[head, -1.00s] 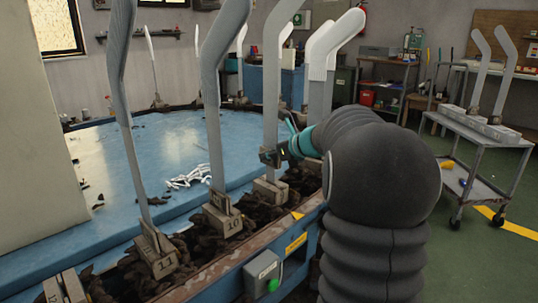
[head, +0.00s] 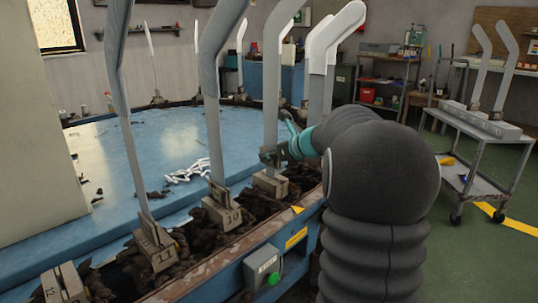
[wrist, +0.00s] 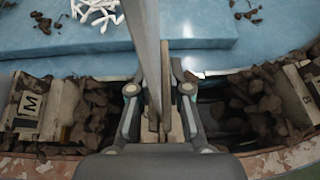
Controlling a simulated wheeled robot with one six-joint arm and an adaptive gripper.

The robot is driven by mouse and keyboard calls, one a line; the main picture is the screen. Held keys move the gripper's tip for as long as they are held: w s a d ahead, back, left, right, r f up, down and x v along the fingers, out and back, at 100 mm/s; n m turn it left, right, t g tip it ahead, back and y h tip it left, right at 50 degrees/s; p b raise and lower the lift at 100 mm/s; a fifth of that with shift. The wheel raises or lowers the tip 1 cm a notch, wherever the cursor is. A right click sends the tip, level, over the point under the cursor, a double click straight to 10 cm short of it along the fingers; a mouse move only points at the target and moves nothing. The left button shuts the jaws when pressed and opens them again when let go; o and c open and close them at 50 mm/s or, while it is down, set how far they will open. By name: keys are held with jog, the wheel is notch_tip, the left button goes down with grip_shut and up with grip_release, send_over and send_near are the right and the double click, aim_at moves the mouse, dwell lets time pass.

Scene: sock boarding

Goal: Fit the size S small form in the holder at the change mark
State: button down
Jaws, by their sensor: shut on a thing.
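My gripper (head: 272,155) is shut on the lower shaft of a tall grey form (head: 271,95), which stands upright with a bent top. In the wrist view the form (wrist: 147,55) runs down between my two fingers (wrist: 158,105). Its foot is at a block holder (head: 270,184) on the rim of the round machine; I cannot tell how fully it sits in it. A yellow triangle mark (head: 298,210) is on the rim just in front of that holder. The size mark on the held form is not visible.
Grey forms in holders 10 (head: 222,210) and 11 (head: 155,245) stand to the left, and white-covered forms (head: 330,45) behind to the right. A cart (head: 480,135) with two forms is at right. A switch box (head: 263,268) is on the front.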

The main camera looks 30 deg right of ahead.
aim_at(271, 165)
jog(key=shift+f+b, duration=1.25)
jog(key=shift+f, duration=0.65)
jog(key=c, duration=1)
grip_release()
jog(key=shift+c, duration=0.2)
jog(key=v, duration=1.2)
